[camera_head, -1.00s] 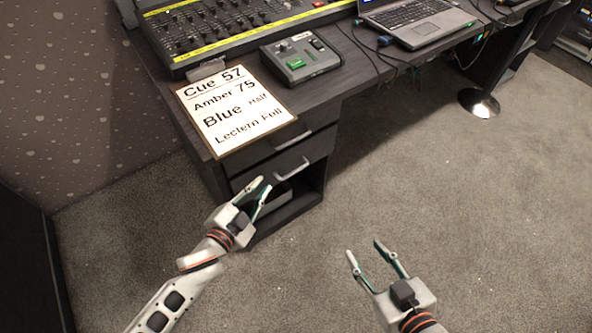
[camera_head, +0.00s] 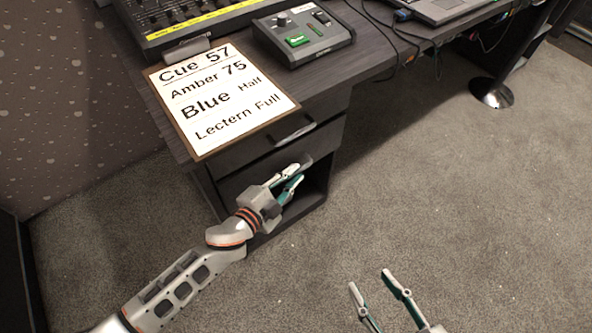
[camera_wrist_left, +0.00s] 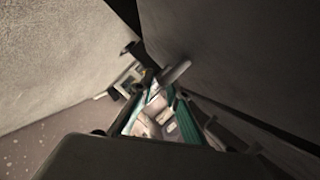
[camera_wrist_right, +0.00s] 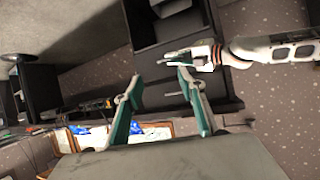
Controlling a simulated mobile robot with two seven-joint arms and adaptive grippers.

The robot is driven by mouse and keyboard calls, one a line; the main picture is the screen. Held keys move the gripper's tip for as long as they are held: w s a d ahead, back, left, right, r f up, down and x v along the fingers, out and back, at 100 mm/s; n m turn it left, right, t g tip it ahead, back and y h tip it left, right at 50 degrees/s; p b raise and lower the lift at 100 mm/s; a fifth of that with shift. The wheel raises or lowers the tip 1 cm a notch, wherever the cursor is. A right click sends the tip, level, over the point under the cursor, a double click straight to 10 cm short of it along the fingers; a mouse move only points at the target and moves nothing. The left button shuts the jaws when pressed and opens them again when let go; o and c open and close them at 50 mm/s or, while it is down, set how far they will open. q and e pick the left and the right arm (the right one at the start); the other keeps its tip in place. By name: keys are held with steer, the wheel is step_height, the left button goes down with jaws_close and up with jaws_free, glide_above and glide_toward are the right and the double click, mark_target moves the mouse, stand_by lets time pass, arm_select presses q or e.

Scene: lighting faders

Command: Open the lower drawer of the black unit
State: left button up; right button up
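The black unit (camera_head: 213,189) stands under the desk's left end. Its upper drawer (camera_head: 262,152) is closed and has a grey bar handle (camera_head: 295,133). The lower drawer's handle is mostly hidden behind my left gripper (camera_head: 299,173). That gripper's fingertips are at the lower drawer front, close together. My right gripper (camera_head: 371,280) is open and empty over the carpet, well away from the unit. It also shows open in the right wrist view (camera_wrist_right: 159,78).
A cue sign (camera_head: 222,98) lies on the desk's front left corner, above the drawers. A small control box (camera_head: 302,40), a fader console (camera_head: 180,22) and a laptop (camera_head: 440,10) stand behind. Open carpet lies right of the unit. A round metal foot (camera_head: 492,92) stands farther back.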

arm_select(q)
steer(key=shift+x, duration=0.75)
steer(key=shift+w+d, duration=0.1)
steer(key=shift+w, duration=0.1)
arm_select(e)
steer(key=shift+w+a+r, duration=0.1)
steer(key=shift+a+r, duration=0.05)
steer(key=shift+a, duration=0.1)
arm_select(q)
jaws_close()
steer(key=shift+s, duration=0.1)
arm_select(e)
steer(key=shift+d+r, duration=0.1)
